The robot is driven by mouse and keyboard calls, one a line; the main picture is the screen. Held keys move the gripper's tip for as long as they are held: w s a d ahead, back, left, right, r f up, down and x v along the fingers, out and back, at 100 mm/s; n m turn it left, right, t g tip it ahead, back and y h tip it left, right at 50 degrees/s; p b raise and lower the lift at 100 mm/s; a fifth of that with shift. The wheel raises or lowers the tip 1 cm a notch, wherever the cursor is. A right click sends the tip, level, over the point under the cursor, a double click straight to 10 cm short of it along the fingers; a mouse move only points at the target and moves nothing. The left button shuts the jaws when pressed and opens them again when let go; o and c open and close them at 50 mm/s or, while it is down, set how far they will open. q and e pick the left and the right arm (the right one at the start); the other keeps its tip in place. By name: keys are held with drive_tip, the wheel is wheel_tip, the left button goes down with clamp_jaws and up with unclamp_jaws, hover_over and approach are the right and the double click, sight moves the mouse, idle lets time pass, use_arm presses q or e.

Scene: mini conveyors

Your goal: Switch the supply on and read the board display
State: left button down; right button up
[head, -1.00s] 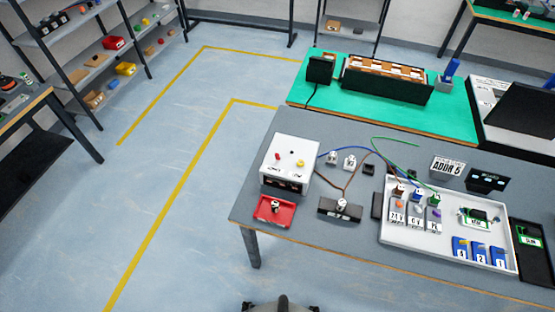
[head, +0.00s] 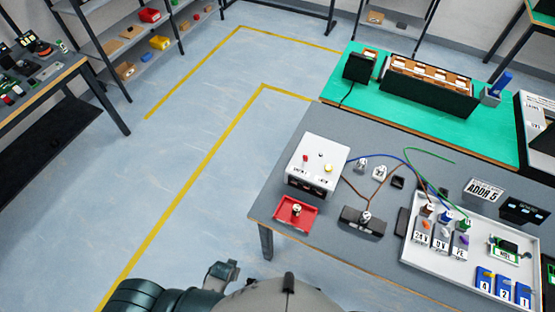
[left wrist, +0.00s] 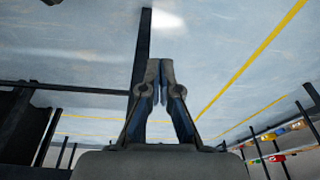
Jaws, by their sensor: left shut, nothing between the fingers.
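The white supply box (head: 318,163) stands at the left of the grey table in the head view, with a red control and a yellow control on top. I cannot tell its switch position. A small dark display unit (head: 523,211) stands behind the white tray (head: 412,256) at the right; its marks are too small to read. A green board (head: 508,248) lies in the tray. My left gripper (left wrist: 153,78) is shut and empty in the left wrist view, over the floor and away from the table. My right gripper is in neither view.
A red tray (head: 283,220) and a dark block (head: 352,223) sit near the table's front edge. Brown, blue and green wires run across to the terminals. An "ADDR 5" card (head: 484,188) stands behind the tray. Floor left of the table is clear.

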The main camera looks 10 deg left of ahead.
use_arm(q)
drive_tip(key=w+d+r+m+t, duration=0.1)
drive_tip(key=w+d+r+m, duration=0.2)
drive_tip(key=r, duration=0.5)
drive_tip(key=w+d+r+m+t, duration=0.25)
drive_tip(key=w+r, duration=0.25)
drive_tip(key=r, duration=0.3)
drive_tip(key=w+d+r+m+t, duration=0.15)
drive_tip(key=w+r+m, duration=0.25)
drive_tip(key=r, duration=0.5)
drive_tip(key=w+d+r+m+t+h, duration=0.2)
drive_tip(key=w+d+m, duration=0.3)
drive_tip(key=m, duration=0.9)
drive_tip(key=w+d+r+m+t+h, duration=0.1)
drive_tip(key=w+d+r+m, duration=0.4)
drive_tip(key=m, duration=0.9)
drive_tip(key=shift+w+d+r+t+h+p, duration=0.35)
drive_tip(key=shift+w+d+t, duration=0.2)
drive_tip(key=shift+w+t, duration=0.35)
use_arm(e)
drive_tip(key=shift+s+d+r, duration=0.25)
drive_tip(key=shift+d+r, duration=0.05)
use_arm(q)
drive_tip(key=shift+a, duration=0.1)
drive_tip(key=shift+f, duration=0.1)
